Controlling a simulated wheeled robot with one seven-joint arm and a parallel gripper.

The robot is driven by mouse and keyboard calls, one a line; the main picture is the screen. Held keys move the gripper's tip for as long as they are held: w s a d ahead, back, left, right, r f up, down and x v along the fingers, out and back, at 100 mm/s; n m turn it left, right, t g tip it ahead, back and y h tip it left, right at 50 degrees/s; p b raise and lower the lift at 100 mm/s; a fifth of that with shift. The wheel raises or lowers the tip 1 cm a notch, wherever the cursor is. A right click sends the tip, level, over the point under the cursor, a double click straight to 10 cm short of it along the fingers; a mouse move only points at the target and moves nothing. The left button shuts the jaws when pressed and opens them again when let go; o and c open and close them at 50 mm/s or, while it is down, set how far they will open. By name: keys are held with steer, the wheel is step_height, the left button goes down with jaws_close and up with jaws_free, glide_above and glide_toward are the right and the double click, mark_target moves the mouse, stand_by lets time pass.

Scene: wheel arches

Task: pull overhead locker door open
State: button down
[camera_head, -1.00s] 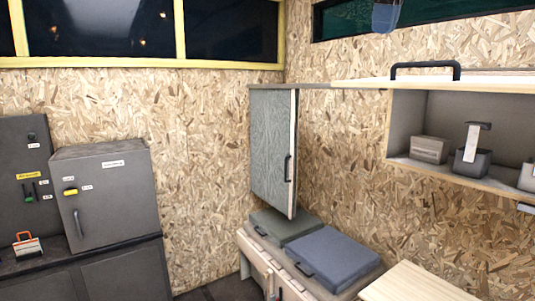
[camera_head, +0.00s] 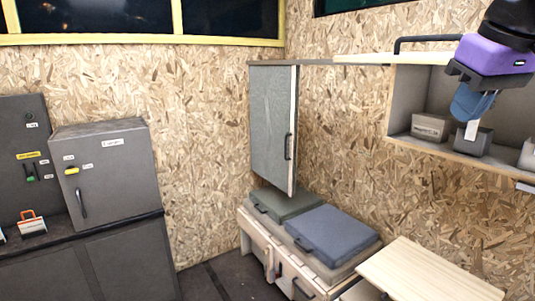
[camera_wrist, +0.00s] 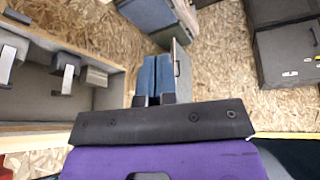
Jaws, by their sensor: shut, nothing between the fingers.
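The overhead locker (camera_head: 392,105) hangs on the chipboard wall at the right of the head view, its front open and grey inside. A pale panel, which looks like its door, lies level above the opening (camera_head: 375,58), with a black bar handle (camera_head: 425,40) on top. My gripper (camera_head: 470,108), with a purple body and blue fingers, is in front of the opening, touching nothing that I can see. Its fingers are together and empty in the wrist view (camera_wrist: 154,80). The locker's interior (camera_wrist: 75,100) is at the left there.
Grey boxes (camera_head: 431,127) stand in the locker. A tall grey door (camera_head: 272,125) with a black handle hangs in the corner. Below are cushions (camera_head: 333,235) on a bench and a pale tabletop (camera_head: 430,275). A grey cabinet (camera_head: 105,175) stands left. Some dark floor is free.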

steer(key=c, duration=1.6)
jaws_free()
steer(key=s+f+m, duration=0.1)
steer(key=s+f, duration=0.1)
steer(key=f, duration=0.2)
steer(key=s+d+f, duration=0.1)
steer(key=s+f, duration=0.2)
steer(key=f, duration=0.1)
steer(key=s+f+m, duration=0.1)
steer(key=s+f, duration=0.2)
steer(key=f, duration=0.1)
steer(key=shift+s+d+f+m, duration=0.25)
steer(key=shift+d+f+m, duration=0.05)
steer(key=shift+d+f, duration=0.1)
steer(key=o, duration=0.5)
steer(key=shift+s+f+t, duration=0.1)
steer(key=shift+f+t, duration=0.1)
steer(key=shift+t, duration=0.1)
step_height(320, 180, up, 36)
steer(key=n+g+h, duration=0.3)
steer(key=n+g, duration=0.1)
steer(key=n, duration=0.3)
glide_above(431, 36)
steer(key=s+a, duration=0.2)
steer(key=a, duration=0.1)
steer(key=shift+w+x, duration=0.2)
steer(key=shift+x, duration=2.45)
steer(key=shift+w+x, duration=0.15)
steer(key=shift+x, duration=2.5)
